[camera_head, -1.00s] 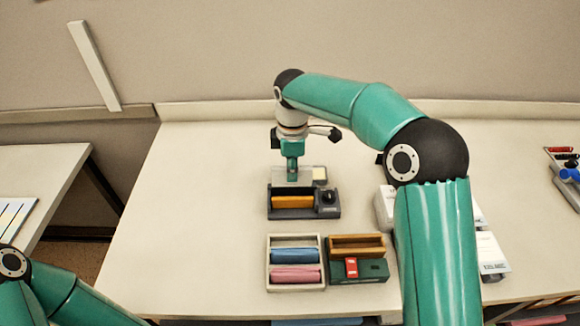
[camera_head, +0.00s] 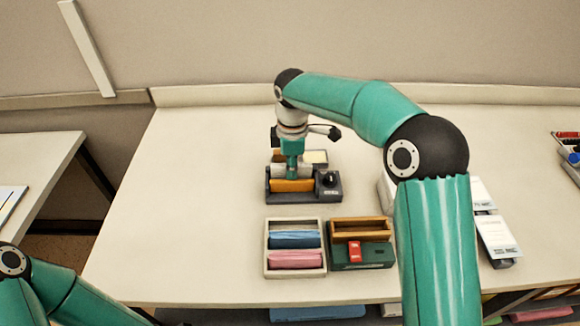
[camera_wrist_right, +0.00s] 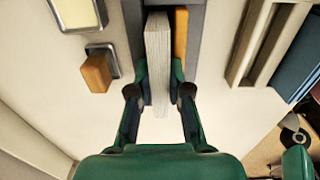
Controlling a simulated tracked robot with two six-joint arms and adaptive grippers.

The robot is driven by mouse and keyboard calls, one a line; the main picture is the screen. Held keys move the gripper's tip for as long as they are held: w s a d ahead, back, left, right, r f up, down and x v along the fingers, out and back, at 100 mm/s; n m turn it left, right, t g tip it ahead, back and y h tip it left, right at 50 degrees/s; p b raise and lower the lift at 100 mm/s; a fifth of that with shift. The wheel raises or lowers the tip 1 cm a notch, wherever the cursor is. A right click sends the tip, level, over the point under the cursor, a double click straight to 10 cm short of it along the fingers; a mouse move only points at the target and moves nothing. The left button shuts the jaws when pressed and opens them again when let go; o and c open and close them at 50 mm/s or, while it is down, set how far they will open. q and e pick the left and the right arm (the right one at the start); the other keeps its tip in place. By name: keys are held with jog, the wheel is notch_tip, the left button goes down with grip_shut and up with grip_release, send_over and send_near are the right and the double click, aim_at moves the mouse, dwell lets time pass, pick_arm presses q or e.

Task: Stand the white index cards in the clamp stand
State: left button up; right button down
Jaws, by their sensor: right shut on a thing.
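The white index cards (camera_wrist_right: 157,45) are a thick stack gripped on edge between the fingers of my right gripper (camera_wrist_right: 159,95). In the head view the cards (camera_head: 277,171) show as a pale strip on both sides of the right gripper (camera_head: 292,174). The clamp stand (camera_head: 302,198) is dark grey with an orange bar (camera_head: 292,185) and a black knob (camera_head: 327,179). The cards stand upright just behind the orange bar, within the stand's outline. Their lower edge is hidden, so I cannot tell if it touches the base. My left gripper is out of view.
A light box (camera_head: 267,262) with blue and pink rolls stands in front of the stand. Beside it is a wooden tray (camera_head: 361,224) and a green unit (camera_head: 345,263) with a red part. A wooden block (camera_wrist_right: 96,72) shows in the wrist view. The table's left side is clear.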

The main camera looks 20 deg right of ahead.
jog(key=shift+s+f, duration=0.3)
jog(key=shift+f, duration=0.45)
jog(key=c, duration=1.3)
grip_release()
jog(key=shift+o, duration=1.4)
jog(key=shift+w+f, duration=0.1)
jog(key=shift+w, duration=0.1)
jog(key=shift+r, duration=0.2)
jog(key=shift+w+r+p, duration=0.1)
jog(key=shift+r+p, duration=0.55)
jog(key=shift+r, duration=0.1)
notch_tip(320, 180, up, 6)
jog(key=p, duration=0.5)
jog(key=shift+f, duration=0.25)
jog(key=shift+r+p, duration=0.85)
jog(key=shift+r, duration=0.3)
